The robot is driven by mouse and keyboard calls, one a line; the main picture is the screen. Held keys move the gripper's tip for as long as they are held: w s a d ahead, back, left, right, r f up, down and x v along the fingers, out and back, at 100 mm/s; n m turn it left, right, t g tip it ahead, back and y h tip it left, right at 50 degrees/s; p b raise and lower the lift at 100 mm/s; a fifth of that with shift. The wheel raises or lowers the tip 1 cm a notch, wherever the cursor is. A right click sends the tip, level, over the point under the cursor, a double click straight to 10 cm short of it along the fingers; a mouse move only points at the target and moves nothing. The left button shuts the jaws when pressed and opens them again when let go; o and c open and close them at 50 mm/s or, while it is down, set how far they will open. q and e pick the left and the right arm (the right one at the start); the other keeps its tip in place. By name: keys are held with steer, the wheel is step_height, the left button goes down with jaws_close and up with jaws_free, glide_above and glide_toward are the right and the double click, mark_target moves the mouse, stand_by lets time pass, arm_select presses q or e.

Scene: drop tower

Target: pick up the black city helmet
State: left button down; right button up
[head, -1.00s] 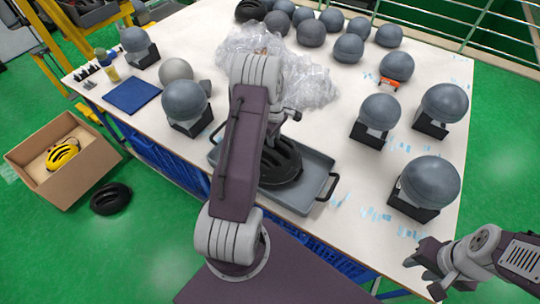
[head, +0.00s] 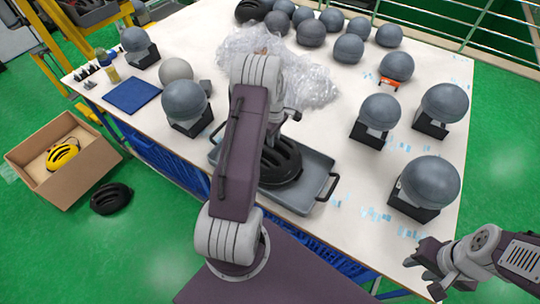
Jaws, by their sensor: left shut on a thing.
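A black helmet (head: 284,162) with ridged vents is in the grey tray (head: 318,160) at the front of the table. My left arm crosses in front of the tray and hides part of the helmet. My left gripper (head: 273,139) is mostly hidden behind that arm, at the helmet's upper left side, and is shut on it. I cannot tell whether the helmet is clear of the tray bottom. My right gripper (head: 420,274) is open and empty, beside the table's front right corner. Another black helmet (head: 110,198) lies on the green floor.
Grey headforms on black stands (head: 425,182) are on the right and left of the table. Several grey balls (head: 311,33) and clear plastic wrap (head: 312,80) are behind the tray. A cardboard box (head: 92,160) with a yellow helmet (head: 62,156) stands on the floor at left.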

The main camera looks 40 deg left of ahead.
arm_select(q)
steer(key=shift+r, duration=0.1)
steer(key=shift+w+r, duration=0.1)
steer(key=shift+r, duration=0.15)
steer(key=r, duration=0.2)
steer(key=r+b, duration=0.1)
steer(key=shift+d+r, duration=0.3)
steer(key=shift+r, duration=0.1)
steer(key=s+d+r, duration=0.1)
steer(key=d+r, duration=0.2)
steer(key=d, duration=0.2)
steer(key=s+d+r+b, duration=0.1)
steer(key=d+r, duration=0.2)
steer(key=d, duration=0.3)
steer(key=shift+r, duration=0.3)
steer(key=shift+s, duration=0.1)
